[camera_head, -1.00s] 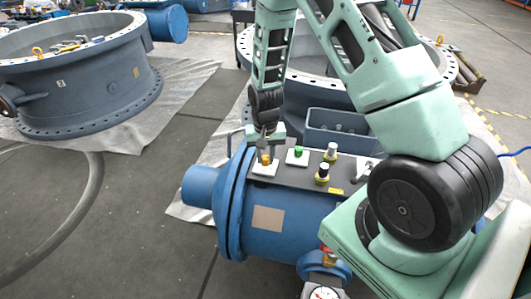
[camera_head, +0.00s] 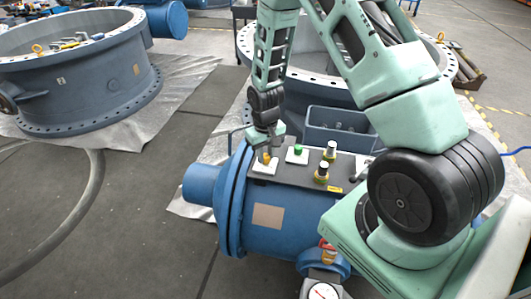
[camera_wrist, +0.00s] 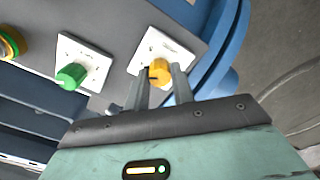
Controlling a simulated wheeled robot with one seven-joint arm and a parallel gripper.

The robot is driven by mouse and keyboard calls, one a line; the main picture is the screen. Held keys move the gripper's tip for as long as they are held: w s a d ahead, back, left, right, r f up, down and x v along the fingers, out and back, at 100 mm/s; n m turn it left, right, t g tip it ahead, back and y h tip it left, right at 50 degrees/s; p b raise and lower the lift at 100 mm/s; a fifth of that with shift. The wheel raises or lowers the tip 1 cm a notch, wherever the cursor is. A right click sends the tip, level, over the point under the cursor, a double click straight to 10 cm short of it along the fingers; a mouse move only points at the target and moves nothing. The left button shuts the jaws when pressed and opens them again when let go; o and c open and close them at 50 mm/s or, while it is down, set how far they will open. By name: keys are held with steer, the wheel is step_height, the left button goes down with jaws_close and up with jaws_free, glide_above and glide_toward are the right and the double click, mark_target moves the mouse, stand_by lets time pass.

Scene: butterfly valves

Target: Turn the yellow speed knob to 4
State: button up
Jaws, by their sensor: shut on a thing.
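The yellow speed knob (camera_wrist: 159,72) sits on a white square plate (camera_wrist: 172,47) at the end of the dark panel. My gripper (camera_wrist: 161,80) has its two fingers on either side of the knob and is shut on it. In the head view my gripper (camera_head: 266,150) reaches down from above onto the yellow knob (camera_head: 266,160), which its fingers partly hide. The dial marks are too small to read, so I cannot tell which number the knob points at.
A green knob (camera_wrist: 71,76) on its own white plate is beside the yellow one. Further along the panel are brass-based knobs (camera_head: 321,172) and a grey bin (camera_head: 337,128) behind. A blue cylinder (camera_head: 275,225) carries the panel. A gauge (camera_head: 323,291) is at the front.

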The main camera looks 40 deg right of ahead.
mark_target(265, 155)
steer(key=o, duration=1)
step_height(265, 155, up, 18)
steer(key=shift+f+p, duration=0.25)
steer(key=shift+p, duration=0.3)
